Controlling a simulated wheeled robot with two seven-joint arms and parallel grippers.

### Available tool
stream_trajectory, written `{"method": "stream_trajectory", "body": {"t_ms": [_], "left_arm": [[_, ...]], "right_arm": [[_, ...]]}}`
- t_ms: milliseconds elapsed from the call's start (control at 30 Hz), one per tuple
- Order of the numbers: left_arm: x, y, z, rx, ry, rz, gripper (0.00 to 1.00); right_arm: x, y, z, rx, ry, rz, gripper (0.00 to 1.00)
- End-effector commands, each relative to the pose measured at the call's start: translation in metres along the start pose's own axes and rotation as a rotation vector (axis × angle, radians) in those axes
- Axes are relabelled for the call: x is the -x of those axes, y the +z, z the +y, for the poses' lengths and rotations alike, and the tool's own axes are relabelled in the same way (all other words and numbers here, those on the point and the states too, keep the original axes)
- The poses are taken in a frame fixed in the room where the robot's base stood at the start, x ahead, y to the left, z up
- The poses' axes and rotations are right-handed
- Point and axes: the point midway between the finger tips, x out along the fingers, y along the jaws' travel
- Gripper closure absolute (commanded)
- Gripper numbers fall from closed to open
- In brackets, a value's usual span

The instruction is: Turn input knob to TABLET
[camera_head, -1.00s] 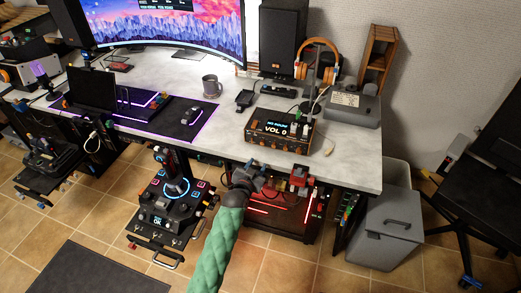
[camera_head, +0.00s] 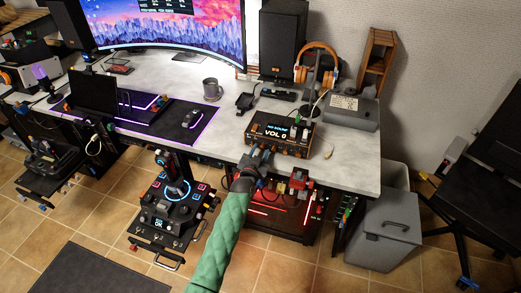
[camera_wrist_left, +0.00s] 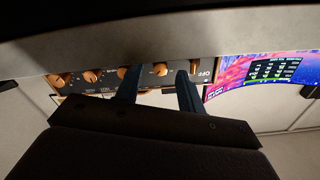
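The audio box (camera_head: 281,133) stands near the front edge of the desk in the head view. It is dark with orange sides, and its screen reads VOL 0 under a small line that looks like NO SOURCE. In the left wrist view its front panel (camera_wrist_left: 110,88) shows several copper-coloured knobs. One knob (camera_wrist_left: 160,69) appears between my left gripper's two fingers; I cannot tell whether they touch it. The label I can read there is an upside-down OFF. My left gripper (camera_head: 262,153) is open, just in front of the box. My right gripper is not in view.
The desk (camera_head: 345,165) has its front edge right by my left gripper. A mug (camera_head: 212,89), a headphone stand (camera_head: 316,85) and a grey box (camera_head: 350,108) stand around. A red clamp-like object (camera_head: 299,179) is below the edge. A grey bin (camera_head: 385,235) is at the right.

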Motion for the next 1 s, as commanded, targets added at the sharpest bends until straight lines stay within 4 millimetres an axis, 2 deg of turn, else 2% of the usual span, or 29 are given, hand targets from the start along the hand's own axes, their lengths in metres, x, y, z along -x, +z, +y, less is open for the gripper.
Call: {"method": "stream_trajectory", "body": {"t_ms": [133, 433, 633, 1000], "left_arm": [[-0.0074, 0.0, -0.0001, -0.001, 0.001, -0.001, 0.61], [-0.0085, 0.0003, 0.0, -0.001, 0.0, -0.001, 0.61], [-0.0085, 0.0003, -0.0002, -0.001, 0.0, -0.001, 1.0], [-0.0084, 0.0005, -0.0001, 0.045, 0.0, -0.001, 1.0]], "right_arm": [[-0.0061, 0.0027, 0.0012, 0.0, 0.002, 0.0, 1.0], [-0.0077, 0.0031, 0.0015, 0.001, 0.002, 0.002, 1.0], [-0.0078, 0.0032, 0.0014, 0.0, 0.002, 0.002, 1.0], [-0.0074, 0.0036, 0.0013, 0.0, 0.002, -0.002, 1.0]]}}
